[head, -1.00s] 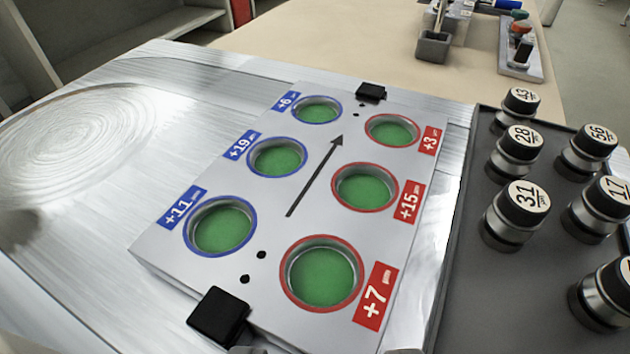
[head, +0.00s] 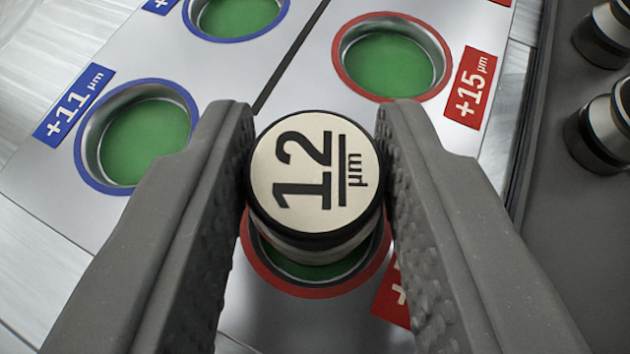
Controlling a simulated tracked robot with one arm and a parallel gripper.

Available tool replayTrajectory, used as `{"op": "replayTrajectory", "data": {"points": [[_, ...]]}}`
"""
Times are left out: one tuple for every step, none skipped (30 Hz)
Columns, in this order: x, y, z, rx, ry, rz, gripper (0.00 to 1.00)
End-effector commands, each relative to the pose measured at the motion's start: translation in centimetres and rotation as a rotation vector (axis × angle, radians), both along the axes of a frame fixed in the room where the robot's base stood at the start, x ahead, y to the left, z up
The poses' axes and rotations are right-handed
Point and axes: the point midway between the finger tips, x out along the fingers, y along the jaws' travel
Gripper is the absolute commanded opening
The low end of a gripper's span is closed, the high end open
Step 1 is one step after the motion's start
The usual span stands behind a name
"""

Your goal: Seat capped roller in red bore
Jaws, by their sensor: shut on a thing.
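A capped roller (head: 315,182) with a black-rimmed pale cap marked "12 µm" sits between the fingers of my gripper (head: 315,165). My gripper is shut on it. The roller covers much of the nearest red-ringed bore (head: 315,283), whose green floor shows below it. I cannot tell whether its lower end is inside the bore or above it. The label beside that bore is mostly hidden by my right finger. Another red-ringed bore (head: 391,62), labelled +15 µm, is empty behind it.
Blue-ringed bores stand empty on the left, one labelled +11 µm (head: 143,137) and one further back (head: 235,14). A dark tray (head: 562,215) with several rollers (head: 604,122) lies at the right of the light plate (head: 300,83).

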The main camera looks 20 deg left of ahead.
Motion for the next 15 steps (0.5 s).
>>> {"op": "replayTrajectory", "data": {"points": [[-0.01,0.03,-0.20,0.000,-0.001,0.000,0.04],[0.01,0.02,-0.16,0.000,-0.001,0.000,0.04],[0.02,0.01,-0.07,0.000,-0.002,0.000,0.04],[0.02,0.00,-0.02,0.000,-0.002,0.000,0.04],[0.02,0.00,-0.01,0.000,-0.002,0.000,0.04],[0.02,0.00,0.00,0.000,-0.002,0.000,0.04],[0.02,0.00,-0.01,-0.001,-0.002,0.000,0.04],[0.03,0.00,-0.06,-0.001,-0.002,0.000,0.04],[0.03,-0.01,-0.17,-0.001,-0.003,0.000,0.04],[0.02,-0.01,-0.27,-0.001,-0.003,0.000,0.04],[0.02,-0.01,-0.25,-0.001,-0.003,0.000,0.36],[0.02,-0.01,-0.22,-0.001,-0.003,0.000,0.47],[0.02,-0.01,-0.22,-0.001,-0.003,0.000,0.52],[0.02,-0.01,-0.21,-0.001,-0.003,0.000,0.52],[0.02,-0.01,-0.21,-0.001,-0.003,0.000,0.52]]}}
